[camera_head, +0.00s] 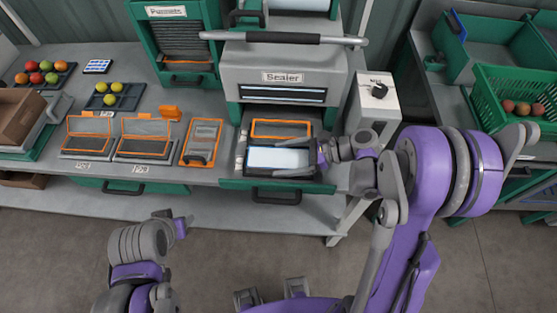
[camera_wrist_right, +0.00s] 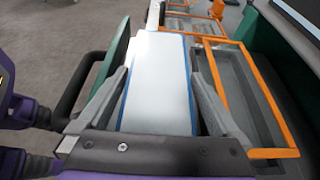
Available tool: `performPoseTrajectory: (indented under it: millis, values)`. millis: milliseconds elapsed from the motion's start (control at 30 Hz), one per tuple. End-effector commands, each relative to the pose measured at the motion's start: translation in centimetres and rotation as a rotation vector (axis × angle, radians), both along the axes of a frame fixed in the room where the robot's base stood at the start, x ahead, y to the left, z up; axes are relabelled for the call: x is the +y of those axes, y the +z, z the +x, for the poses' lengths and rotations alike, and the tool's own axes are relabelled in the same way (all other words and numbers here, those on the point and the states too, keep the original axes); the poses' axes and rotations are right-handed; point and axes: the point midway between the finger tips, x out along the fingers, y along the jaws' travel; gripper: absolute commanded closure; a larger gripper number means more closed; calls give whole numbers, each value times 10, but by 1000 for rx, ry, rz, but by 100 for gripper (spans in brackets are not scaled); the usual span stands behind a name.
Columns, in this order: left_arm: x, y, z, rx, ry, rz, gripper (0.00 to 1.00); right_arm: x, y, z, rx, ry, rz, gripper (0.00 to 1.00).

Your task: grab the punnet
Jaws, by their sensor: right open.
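A flat, white-topped box with blue edges (camera_head: 278,158), which may be the punnet, lies in the dark tray at the front of the sealer (camera_head: 283,62). In the right wrist view the white-topped box (camera_wrist_right: 158,85) lies between the spread fingers of my right gripper (camera_wrist_right: 160,76). The fingers stand along its two long sides; I cannot tell whether they touch. In the head view my right gripper (camera_head: 323,154) is at the box's right end. My left gripper (camera_head: 181,226) is in front of the bench, away from the box; its fingers are unclear.
An orange-rimmed empty frame (camera_head: 282,121) lies directly behind the box. Open orange-rimmed containers (camera_head: 88,126) stand on the bench at left, with another (camera_head: 203,128) nearer the sealer. A grey control box (camera_head: 376,108) stands right of the sealer. A green crate (camera_head: 495,107) holds tomatoes.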

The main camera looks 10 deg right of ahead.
Motion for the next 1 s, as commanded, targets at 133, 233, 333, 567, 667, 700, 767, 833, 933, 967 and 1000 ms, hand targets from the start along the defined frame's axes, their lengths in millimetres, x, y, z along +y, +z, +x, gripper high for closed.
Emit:
performPoseTrajectory:
  millis: [133,233,333,567,667,700,767,833,933,967,1000]
  values:
    - [0,0,0,0,0,0,50,1,-1,0,1,-1,0,0]
    - [0,0,0,0,0,0,50,1,-1,0,1,0,0,4]
    - [0,0,0,0,0,0,50,1,-1,0,1,0,0,22]
    - [0,0,0,0,0,0,50,0,-1,0,1,0,0,63]
    - [0,0,0,0,0,0,50,1,-1,0,1,0,0,66]
    - [0,0,0,0,0,0,50,0,-1,0,1,0,0,66]
    - [0,0,0,0,0,0,50,0,-1,0,1,0,0,66]
    - [0,0,0,0,0,0,50,0,1,0,1,0,0,66]
    - [0,1,0,-1,0,0,50,1,5,0,1,0,0,66]
    - [0,1,0,-1,0,0,50,0,8,0,0,0,0,66]
    - [0,2,1,-1,0,0,50,0,12,0,0,0,0,66]
